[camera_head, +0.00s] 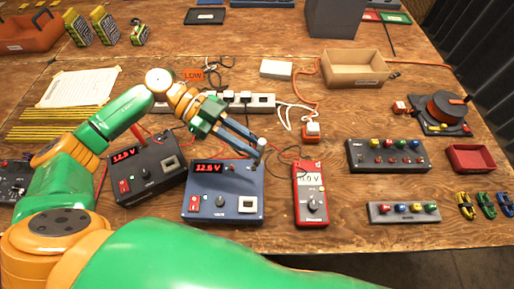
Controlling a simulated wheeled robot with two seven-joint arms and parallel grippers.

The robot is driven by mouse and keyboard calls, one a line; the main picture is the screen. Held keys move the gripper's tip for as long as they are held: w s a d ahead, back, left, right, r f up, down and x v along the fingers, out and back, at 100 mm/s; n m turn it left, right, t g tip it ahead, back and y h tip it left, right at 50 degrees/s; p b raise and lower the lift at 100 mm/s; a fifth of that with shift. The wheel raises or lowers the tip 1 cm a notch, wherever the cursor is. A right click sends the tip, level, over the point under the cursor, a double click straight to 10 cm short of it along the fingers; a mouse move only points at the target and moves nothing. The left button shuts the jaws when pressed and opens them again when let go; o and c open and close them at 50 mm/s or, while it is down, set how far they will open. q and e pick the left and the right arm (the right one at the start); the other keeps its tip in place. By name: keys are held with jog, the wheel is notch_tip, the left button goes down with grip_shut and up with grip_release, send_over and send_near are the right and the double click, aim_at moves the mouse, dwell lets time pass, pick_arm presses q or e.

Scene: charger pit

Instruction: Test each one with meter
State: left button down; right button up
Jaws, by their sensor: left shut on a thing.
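The red meter (311,193) lies on the bench near the front, its display reading about 0.0 V. A blue unit (222,204) with a red display of about 12.6 V stands left of it. A dark grey unit (145,178), reading about 12.5 V, stands further left. Another dark unit (14,181) is partly cut off at the left edge. My left gripper (260,152) is above the back right corner of the blue unit, shut on a small pale-tipped piece (262,142), too small to identify. Contact with the unit cannot be told. My right gripper is out of view.
A white power strip (255,104) with cables lies behind the units. A cardboard box (354,69), a cable reel (444,108) and a red tray (471,159) are further right. Dark (388,155) and grey (404,213) terminal blocks stand right of the meter. Small clips (486,205) lie front right.

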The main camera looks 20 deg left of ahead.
pick_arm(q)
jog(key=f+n+t+b, duration=0.1)
jog(key=b, duration=0.1)
jog(key=a+f+n+t+b, duration=0.1)
jog(key=f+b, duration=0.1)
jog(key=w+a+f+n+t+h+b, duration=0.1)
jog(key=f+b, duration=0.1)
jog(key=shift+f+t, duration=0.15)
jog(key=shift+t, duration=0.25)
jog(key=shift+f, duration=0.3)
jog(key=shift+p, duration=0.3)
jog(key=shift+r, duration=0.1)
jog(key=shift+a, duration=0.1)
